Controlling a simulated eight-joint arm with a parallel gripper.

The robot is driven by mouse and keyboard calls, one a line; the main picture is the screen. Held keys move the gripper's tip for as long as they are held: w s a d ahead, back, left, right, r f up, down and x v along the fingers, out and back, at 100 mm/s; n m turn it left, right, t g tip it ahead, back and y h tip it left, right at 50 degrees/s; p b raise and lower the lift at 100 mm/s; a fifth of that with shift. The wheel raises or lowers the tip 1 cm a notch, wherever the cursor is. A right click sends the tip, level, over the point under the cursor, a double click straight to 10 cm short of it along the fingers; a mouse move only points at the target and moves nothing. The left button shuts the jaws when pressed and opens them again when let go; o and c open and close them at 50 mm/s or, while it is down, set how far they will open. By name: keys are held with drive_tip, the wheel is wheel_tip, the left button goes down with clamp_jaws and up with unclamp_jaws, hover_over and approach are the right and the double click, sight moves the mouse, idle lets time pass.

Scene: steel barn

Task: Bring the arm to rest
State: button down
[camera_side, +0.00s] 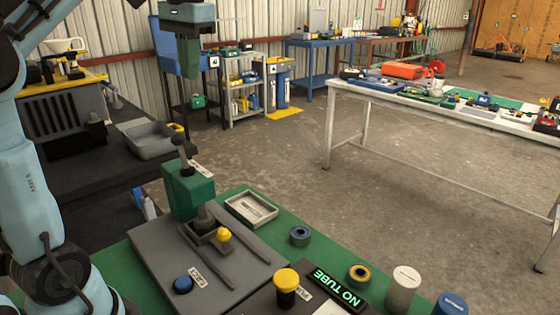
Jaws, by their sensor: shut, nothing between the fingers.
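My gripper (190,58) hangs at the top of the side view, pointing down. Its fingers are together with nothing seen between them. It is in the air, apart from the bench things below it in the picture. My light blue arm fills the left edge, and part of it is outside the frame.
A green bench top (300,244) carries a green lever press (190,192) on a grey plate, a blue button (183,285), a yellow-topped black button (286,288), a shallow tray (252,208) and a lit "NO TUBE" display (338,290). A white table (345,92) stands behind, across open floor.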

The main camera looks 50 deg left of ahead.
drive_tip(key=d+f+m+t, duration=0.1)
drive_tip(key=d+f+t, duration=0.1)
drive_tip(key=d+f, duration=0.2)
drive_tip(key=s+d+f+t, duration=0.1)
drive_tip(key=d+f+t, duration=0.2)
drive_tip(key=f, duration=0.8)
drive_tip(key=s+d+f+m+t+h, duration=0.1)
drive_tip(key=d+f+t, duration=0.1)
drive_tip(key=d+f, duration=0.4)
wheel_tip(320, 180, down, 2)
drive_tip(key=shift+f+m, duration=0.25)
drive_tip(key=shift+m, duration=0.05)
